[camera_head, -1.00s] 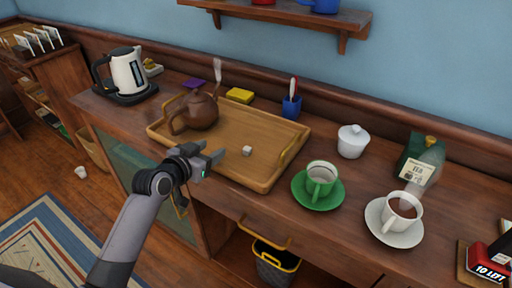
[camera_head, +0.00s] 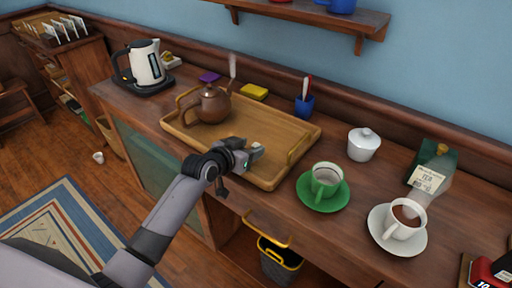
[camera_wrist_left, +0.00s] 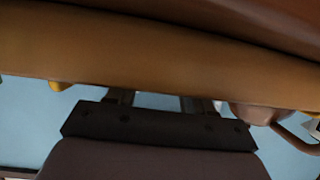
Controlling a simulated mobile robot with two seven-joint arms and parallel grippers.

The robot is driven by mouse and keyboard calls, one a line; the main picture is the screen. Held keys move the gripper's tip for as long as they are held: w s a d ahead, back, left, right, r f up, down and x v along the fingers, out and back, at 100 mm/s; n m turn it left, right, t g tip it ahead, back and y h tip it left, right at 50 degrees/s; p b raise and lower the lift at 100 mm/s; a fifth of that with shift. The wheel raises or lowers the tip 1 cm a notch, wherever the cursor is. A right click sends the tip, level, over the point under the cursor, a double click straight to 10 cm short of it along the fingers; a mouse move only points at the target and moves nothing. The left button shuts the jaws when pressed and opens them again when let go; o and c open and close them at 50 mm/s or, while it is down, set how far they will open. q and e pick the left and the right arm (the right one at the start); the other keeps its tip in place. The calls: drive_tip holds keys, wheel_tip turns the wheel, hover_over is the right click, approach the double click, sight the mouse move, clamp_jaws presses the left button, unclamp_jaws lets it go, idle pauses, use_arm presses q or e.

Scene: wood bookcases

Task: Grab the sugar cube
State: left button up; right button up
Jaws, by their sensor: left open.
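The small pale sugar cube (camera_head: 256,146) shows at the fingertips of my left gripper (camera_head: 252,153), over the right part of the wooden tray (camera_head: 190,140). The fingers partly cover it. My left gripper is open, and I cannot tell whether either finger touches the cube. My right gripper is not in view.
A brown teapot (camera_head: 208,106) stands on the tray's left part. A green cup on its saucer (camera_head: 323,190) is right of the tray. A white sugar bowl (camera_head: 363,145), a tea cup (camera_head: 403,219) and a kettle (camera_head: 146,66) also stand on the counter.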

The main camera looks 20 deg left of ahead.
use_arm(q)
drive_tip(key=shift+x, duration=1.5)
clamp_jaws()
drive_tip(key=shift+r, duration=0.1)
